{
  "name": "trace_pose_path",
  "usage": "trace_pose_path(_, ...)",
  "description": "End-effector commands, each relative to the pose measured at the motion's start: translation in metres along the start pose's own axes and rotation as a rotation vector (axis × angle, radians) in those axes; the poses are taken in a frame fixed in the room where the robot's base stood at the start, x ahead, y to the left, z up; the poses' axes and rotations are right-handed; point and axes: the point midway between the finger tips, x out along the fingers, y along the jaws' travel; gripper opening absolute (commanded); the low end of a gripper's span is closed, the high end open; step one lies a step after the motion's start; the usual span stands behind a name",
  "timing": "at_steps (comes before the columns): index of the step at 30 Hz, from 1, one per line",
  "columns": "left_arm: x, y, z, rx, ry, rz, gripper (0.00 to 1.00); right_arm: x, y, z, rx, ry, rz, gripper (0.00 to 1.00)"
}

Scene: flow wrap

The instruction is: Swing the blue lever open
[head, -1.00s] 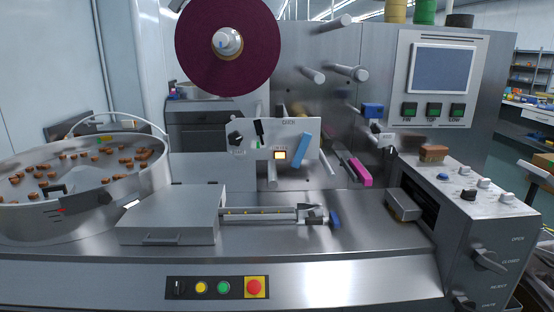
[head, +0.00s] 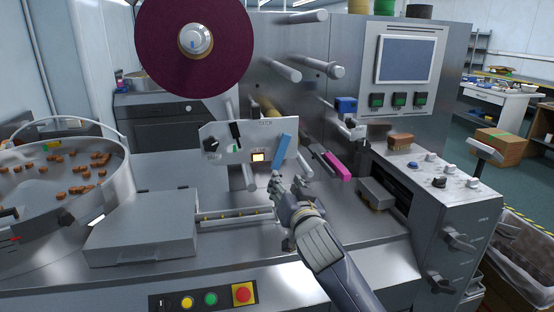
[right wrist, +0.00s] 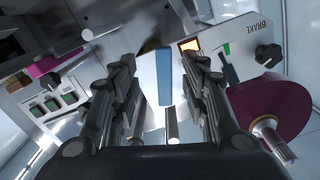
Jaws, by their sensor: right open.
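The blue lever (head: 283,149) is a flat blue bar on the right part of a white control panel (head: 222,153). In the head view it leans, its top to the right. My right gripper (head: 276,183) is just below the lever, coming up from the lower right. In the right wrist view the lever (right wrist: 164,76) shows in the gap between the two spread fingers of my right gripper (right wrist: 162,65). The gripper is open and holds nothing. Whether a finger touches the lever I cannot tell. My left gripper is not in view.
The panel also bears a black knob (head: 211,145), a black switch (head: 235,134) and a lit orange button (head: 258,156). A pink bar (head: 336,167) lies right of the lever. A dark red film roll (head: 193,75) is above. A grey box cover (head: 140,228) stands at left.

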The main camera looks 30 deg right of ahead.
Motion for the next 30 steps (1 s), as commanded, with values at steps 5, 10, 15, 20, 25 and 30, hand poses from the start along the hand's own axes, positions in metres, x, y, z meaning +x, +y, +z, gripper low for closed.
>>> trace_pose_path(5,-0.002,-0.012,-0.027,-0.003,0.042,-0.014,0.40,0.009,-0.004,-0.019,0.023,0.041,-0.011,0.42)
trace_pose_path(10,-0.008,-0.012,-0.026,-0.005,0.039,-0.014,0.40,0.029,-0.005,-0.021,0.022,0.040,-0.011,0.42)
trace_pose_path(15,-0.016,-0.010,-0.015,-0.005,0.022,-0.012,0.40,0.056,-0.005,-0.022,0.021,0.039,-0.010,0.42)
trace_pose_path(20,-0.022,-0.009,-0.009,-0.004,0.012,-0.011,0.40,0.081,-0.005,-0.023,0.021,0.039,-0.010,0.42)
trace_pose_path(25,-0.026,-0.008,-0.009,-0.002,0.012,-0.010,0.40,0.100,-0.005,-0.023,0.023,0.039,-0.011,0.42)
trace_pose_path(30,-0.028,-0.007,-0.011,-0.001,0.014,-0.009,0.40,0.110,-0.005,-0.022,0.021,0.038,-0.012,0.42)
